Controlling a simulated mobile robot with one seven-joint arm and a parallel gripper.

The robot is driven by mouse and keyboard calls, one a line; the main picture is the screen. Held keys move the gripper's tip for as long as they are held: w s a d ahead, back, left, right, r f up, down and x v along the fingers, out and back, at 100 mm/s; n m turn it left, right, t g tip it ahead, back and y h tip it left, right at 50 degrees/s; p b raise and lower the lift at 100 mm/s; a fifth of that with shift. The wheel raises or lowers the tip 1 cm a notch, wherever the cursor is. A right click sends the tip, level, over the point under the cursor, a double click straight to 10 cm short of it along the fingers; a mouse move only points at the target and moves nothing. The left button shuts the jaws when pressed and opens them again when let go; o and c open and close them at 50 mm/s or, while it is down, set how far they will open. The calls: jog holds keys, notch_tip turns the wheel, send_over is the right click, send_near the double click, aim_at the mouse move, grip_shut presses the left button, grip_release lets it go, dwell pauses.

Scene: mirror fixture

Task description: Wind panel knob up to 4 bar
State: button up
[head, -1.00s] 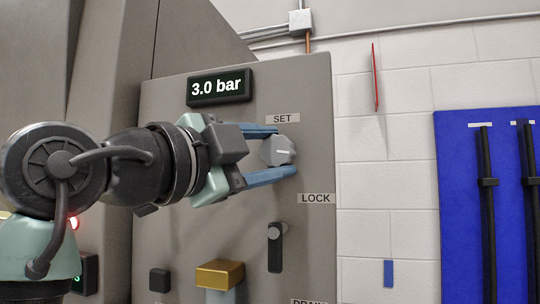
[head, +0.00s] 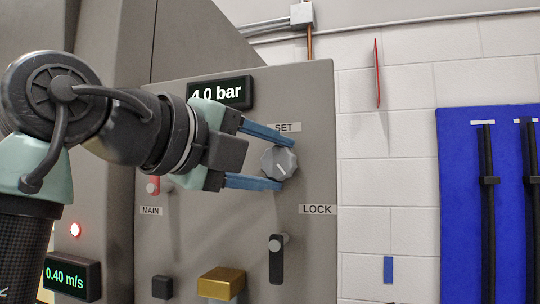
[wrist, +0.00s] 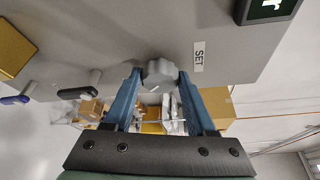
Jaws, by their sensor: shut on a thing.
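The grey lobed SET knob (head: 279,163) is on the upright grey panel (head: 300,100), below the SET label (head: 288,127). Its white pointer line slants down to the right. The display (head: 232,91) above reads 4.0 bar, its lower left corner partly covered by my gripper. My gripper (head: 283,162) reaches in from the left, its two blue fingers above and below the knob, shut on it. In the wrist view the knob (wrist: 158,73) sits between the two fingertips, and the SET label (wrist: 199,56) is beside it.
A LOCK label (head: 317,210) and a black-and-grey lever (head: 277,258) are below the knob. A yellow block (head: 221,283) juts out lower left. A blue board (head: 460,200) hangs on the wall at right.

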dwell(0.6)
jog(key=o, duration=1.4)
jog(key=shift+c, duration=0.2)
jog(key=shift+s, duration=0.1)
jog(key=shift+s+a+b, duration=0.25)
jog(key=shift+b, duration=0.05)
jog(key=b+v, duration=0.4)
jog(key=v, duration=0.8)
jog(key=shift+b, duration=0.35)
jog(key=shift+s+r, duration=0.1)
jog(key=shift+r, duration=0.05)
